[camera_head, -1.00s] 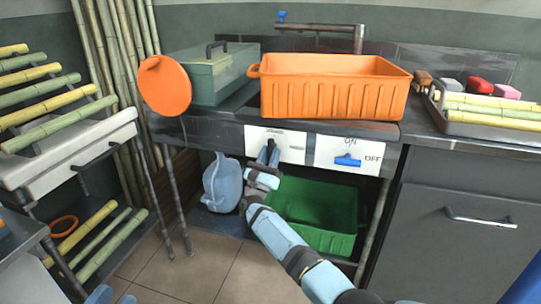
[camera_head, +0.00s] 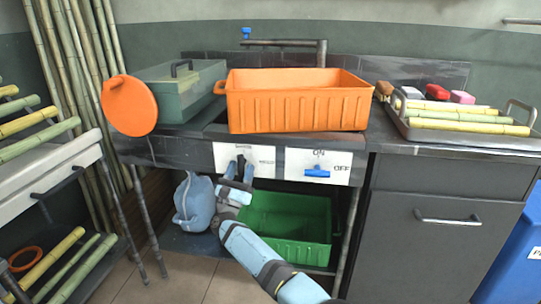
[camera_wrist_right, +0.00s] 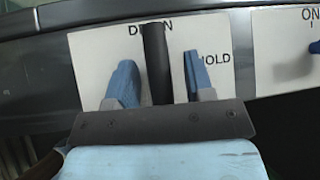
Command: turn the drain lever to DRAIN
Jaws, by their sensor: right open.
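The drain lever (camera_wrist_right: 157,62) is a dark bar on a white plate (camera_wrist_right: 92,52) with DRAIN at the top and HOLD at the right. It stands upright, its upper end over the middle of the word DRAIN. In the head view the lever (camera_head: 241,163) is small and partly hidden. My right gripper (camera_wrist_right: 160,78) is open, one blue finger on each side of the lever, with gaps visible on both sides. In the head view my right gripper (camera_head: 240,172) reaches up to the plate from below. My left gripper is out of view.
Right of it is an ON/OFF plate (camera_head: 335,176) with a blue switch (camera_head: 317,173). An orange crate (camera_head: 300,103) sits above on the counter. A green bin (camera_head: 290,222) and a blue-grey sack (camera_head: 193,203) are below, close to my right arm.

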